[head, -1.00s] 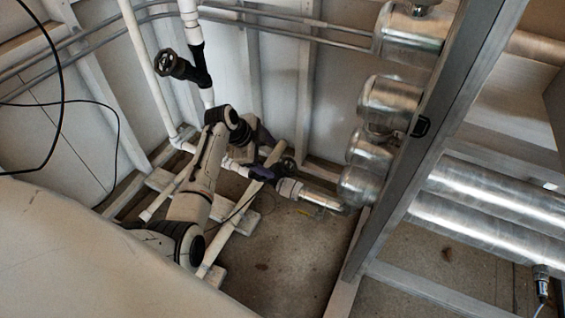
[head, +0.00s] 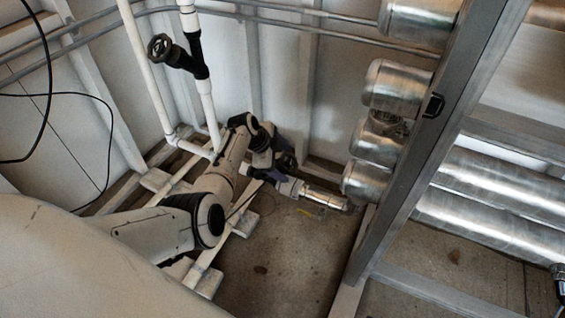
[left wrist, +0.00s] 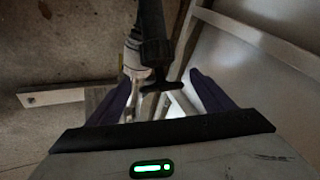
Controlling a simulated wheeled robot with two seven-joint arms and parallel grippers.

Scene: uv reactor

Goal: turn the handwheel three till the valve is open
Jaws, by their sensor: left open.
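A dark handwheel (head: 287,161) sits low on the piping near the back wall, close beside my left gripper (head: 280,184), which has purple fingers. In the left wrist view, a black handwheel (left wrist: 162,86) with its stem appears between the spread fingers of my left gripper (left wrist: 163,92). It shows nearly edge-on, and the fingers look apart from it. A second black handwheel (head: 160,47) is on the upright pipe at upper left. No number shows on either wheel, so I cannot tell which is three. My right gripper is not in view.
Shiny metal cylinders (head: 395,88) and a grey frame beam (head: 425,150) stand to the right. White pipes (head: 207,110) run up the wall at left. A black cable (head: 105,130) hangs at left. Bare floor (head: 290,250) is open below the gripper.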

